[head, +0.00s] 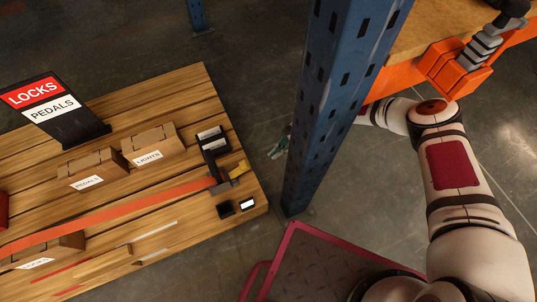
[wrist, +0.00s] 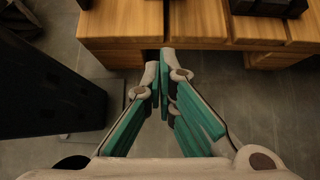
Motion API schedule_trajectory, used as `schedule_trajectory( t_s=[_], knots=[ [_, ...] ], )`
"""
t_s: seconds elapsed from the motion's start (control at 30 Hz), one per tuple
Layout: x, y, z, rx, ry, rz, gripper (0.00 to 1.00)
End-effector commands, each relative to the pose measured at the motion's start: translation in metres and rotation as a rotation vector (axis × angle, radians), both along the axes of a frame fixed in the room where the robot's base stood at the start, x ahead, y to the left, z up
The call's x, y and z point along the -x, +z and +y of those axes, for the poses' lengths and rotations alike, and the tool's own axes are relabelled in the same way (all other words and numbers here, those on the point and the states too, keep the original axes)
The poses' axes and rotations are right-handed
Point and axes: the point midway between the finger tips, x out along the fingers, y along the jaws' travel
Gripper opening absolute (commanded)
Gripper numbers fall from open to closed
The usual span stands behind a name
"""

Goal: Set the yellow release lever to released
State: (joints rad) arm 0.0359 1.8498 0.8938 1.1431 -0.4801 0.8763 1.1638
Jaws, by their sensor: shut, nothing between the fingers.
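The yellow release lever (head: 239,168) is small and sits on a dark ratchet buckle (head: 222,184) at the right end of the pallet-like wooden deck (head: 195,82). An orange strap (head: 120,212) runs left from the buckle. My gripper (head: 281,147) shows partly past the left edge of the blue post, to the right of the lever and apart from it. In the wrist view my gripper (wrist: 164,62) has its teal fingers together and empty, in front of the deck edge (wrist: 120,45). The lever is not recognisable in the wrist view.
A blue perforated post (head: 335,95) hides part of my arm. Cardboard boxes (head: 150,145), a black sign (head: 55,110) and small black items (head: 212,138) stand on the deck. An orange clamp-like block (head: 455,72) is at upper right. A pink-edged plate (head: 320,262) lies below.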

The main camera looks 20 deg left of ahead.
Motion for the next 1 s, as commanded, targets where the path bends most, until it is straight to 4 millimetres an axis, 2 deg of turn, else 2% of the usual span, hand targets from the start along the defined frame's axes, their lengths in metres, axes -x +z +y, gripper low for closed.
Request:
schedule_trajectory(
  t_s=[0.3, 0.47, 0.5, 0.7, 1.0],
  knots=[
    [0.036, -0.045, 0.029, -0.002, 0.005, 0.003, 0.0],
    [0.051, -0.064, 0.043, -0.002, 0.004, 0.0, 0.0],
    [0.05, -0.053, 0.044, -0.004, 0.003, -0.003, 0.0],
    [0.058, -0.032, 0.049, -0.002, 0.003, -0.001, 0.0],
    [0.06, -0.023, 0.051, 0.0, 0.003, -0.002, 0.0]
  ],
)
